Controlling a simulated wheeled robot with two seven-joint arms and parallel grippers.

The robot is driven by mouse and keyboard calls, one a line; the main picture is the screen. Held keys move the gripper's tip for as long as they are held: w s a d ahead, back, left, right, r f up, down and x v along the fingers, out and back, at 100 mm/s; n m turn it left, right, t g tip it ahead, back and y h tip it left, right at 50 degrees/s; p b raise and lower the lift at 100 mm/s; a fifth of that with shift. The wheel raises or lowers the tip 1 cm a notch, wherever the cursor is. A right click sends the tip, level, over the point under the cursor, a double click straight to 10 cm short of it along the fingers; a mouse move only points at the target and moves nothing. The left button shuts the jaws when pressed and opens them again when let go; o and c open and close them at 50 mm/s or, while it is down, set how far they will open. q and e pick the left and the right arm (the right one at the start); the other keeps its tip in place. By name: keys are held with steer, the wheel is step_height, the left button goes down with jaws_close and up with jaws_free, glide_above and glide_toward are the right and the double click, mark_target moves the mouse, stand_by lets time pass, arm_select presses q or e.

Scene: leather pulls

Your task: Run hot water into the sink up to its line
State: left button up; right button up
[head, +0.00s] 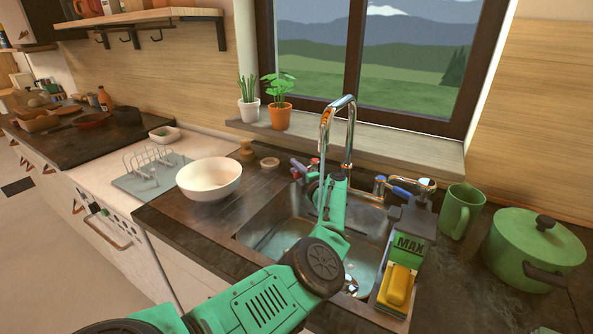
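The steel sink (262,233) is set in the dark counter, with my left arm across it. Its bottom looks pale blue-green; I cannot tell how deep any water is. The chrome tap (349,135) arches over the basin. A thin pale strip shows below its spout; I cannot tell whether it is water. A handle with red and blue parts (299,167) is left of the tap, and a chrome and blue handle (408,186) is right of it. A green MAX label (411,246) is at the sink's right side. My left gripper (326,192) is below the spout, its fingertips unclear. My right gripper is out of view.
A yellow sponge (397,286) lies in a holder at the sink's right edge. A green mug (460,212) and lidded green pot (533,252) stand to the right. A white bowl (209,180) and dish rack (152,172) are left. Two potted plants (279,116) stand on the sill.

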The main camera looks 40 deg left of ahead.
arm_select(q)
steer(key=shift+o, duration=1.2)
steer(key=shift+a, duration=0.15)
